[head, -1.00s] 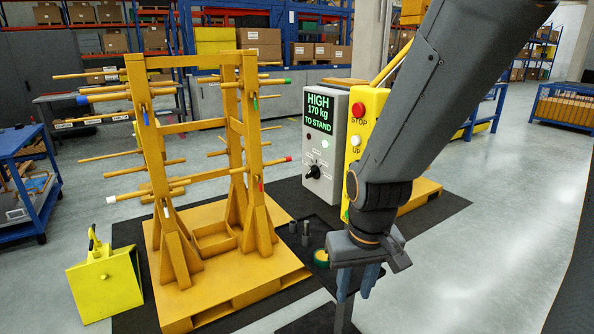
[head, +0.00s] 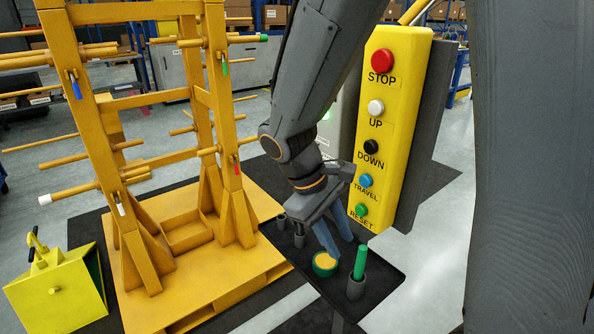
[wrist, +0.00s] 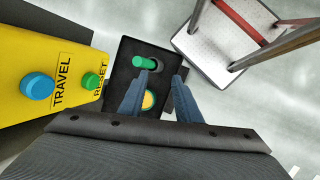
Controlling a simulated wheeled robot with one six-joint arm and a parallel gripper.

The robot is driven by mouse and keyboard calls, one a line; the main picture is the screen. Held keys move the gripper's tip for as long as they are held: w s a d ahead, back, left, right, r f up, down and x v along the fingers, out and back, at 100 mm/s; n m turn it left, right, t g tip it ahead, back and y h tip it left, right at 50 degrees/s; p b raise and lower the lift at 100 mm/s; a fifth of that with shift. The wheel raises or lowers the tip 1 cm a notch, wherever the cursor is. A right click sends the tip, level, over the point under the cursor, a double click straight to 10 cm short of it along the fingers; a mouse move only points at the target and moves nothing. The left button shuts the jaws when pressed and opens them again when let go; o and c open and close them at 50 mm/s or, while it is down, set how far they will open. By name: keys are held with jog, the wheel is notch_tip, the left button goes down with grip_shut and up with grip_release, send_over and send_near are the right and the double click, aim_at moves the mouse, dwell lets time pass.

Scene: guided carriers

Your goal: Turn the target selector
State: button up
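The grey control box (head: 346,125) shows only as a strip between my arm and the yellow button panel. Its selector knob and its screen are hidden behind my arm in the head view, and the wrist view does not show them. My gripper (head: 335,243) points down over the dark tray, left of the panel's lower end. In the wrist view my gripper (wrist: 156,88) has its two blue fingers apart, with nothing held between them.
The yellow panel (head: 388,95) carries STOP, UP, DOWN, TRAVEL and RESET buttons, close to my gripper's right. The dark tray (head: 376,300) holds a green peg (head: 360,264) in a grey cup. A yellow rack (head: 110,185) stands left on a pallet.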

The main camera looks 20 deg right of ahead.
jog(key=w+n+t+h+b, duration=0.3)
jog(key=w+n+h+b, duration=0.45)
jog(key=w, duration=0.65)
jog(key=w+a+r+t+h+b, duration=0.5)
jog(key=w+a+r+b, duration=0.1)
jog(key=w+a+r, duration=0.15)
jog(key=w+f+x, duration=0.1)
jog(key=x, duration=0.6)
jog(key=shift+a, duration=0.25)
jog(key=shift+n, duration=0.25)
jog(key=shift+f, duration=0.1)
grip_shut()
